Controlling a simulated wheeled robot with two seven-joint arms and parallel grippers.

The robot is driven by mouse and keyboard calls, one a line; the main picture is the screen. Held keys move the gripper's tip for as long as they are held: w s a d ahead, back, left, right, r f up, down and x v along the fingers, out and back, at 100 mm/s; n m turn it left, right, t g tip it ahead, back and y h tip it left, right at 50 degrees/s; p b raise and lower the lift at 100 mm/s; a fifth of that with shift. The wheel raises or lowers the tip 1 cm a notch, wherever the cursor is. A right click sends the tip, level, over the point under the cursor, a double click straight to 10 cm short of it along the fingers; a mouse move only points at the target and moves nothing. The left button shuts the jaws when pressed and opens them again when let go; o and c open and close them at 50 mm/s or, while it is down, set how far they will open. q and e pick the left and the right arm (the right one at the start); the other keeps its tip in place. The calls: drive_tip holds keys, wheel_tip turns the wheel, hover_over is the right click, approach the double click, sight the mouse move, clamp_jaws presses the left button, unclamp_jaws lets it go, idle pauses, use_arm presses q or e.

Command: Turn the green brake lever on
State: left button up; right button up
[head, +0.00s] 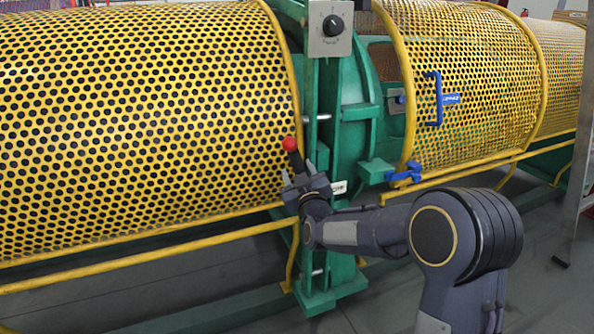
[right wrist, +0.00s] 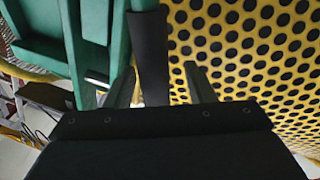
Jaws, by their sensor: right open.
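The brake lever stands beside the green frame post in the head view, with a red ball knob (head: 289,143) on top and a dark grip below it. My right gripper (head: 294,180) is at the lever just under the knob. In the right wrist view the dark lever grip (right wrist: 150,55) runs down between the two fingers of my right gripper (right wrist: 160,88). The fingers are open, with a visible gap on either side of the grip. The grip's lower end in that view is hidden behind the gripper body. My left gripper is not in view.
A yellow perforated guard (head: 130,120) lies left of the lever, with a yellow rail (head: 150,265) below. The green frame (head: 350,130) is close on the right and carries a grey box with a black dial (head: 332,26). Another guard (head: 480,70) has a blue handle (head: 437,98).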

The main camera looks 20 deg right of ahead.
drive_tip(key=s+p, duration=0.1)
drive_tip(key=s, duration=0.5)
drive_tip(key=shift+s+a+f, duration=0.35)
drive_tip(key=shift+f, duration=0.1)
drive_tip(key=s+a+f+m+g+y, duration=0.1)
drive_tip(key=s+f+m+g+y, duration=0.3)
drive_tip(key=s, duration=0.8)
drive_tip(key=s+f+n+g+h, duration=0.1)
drive_tip(key=s+f+g, duration=0.3)
drive_tip(key=s, duration=0.8)
drive_tip(key=s+a+f+m+g+y, duration=0.15)
drive_tip(key=s+g, duration=0.45)
drive_tip(key=s, duration=0.6)
wheel_tip(320, 180, up, 35)
drive_tip(key=p, duration=3.5)
drive_tip(key=shift+s+d+y+p, duration=0.15)
drive_tip(key=shift+s+y+p, duration=0.15)
drive_tip(key=shift+y+p, duration=0.05)
drive_tip(key=shift+c, duration=0.4)
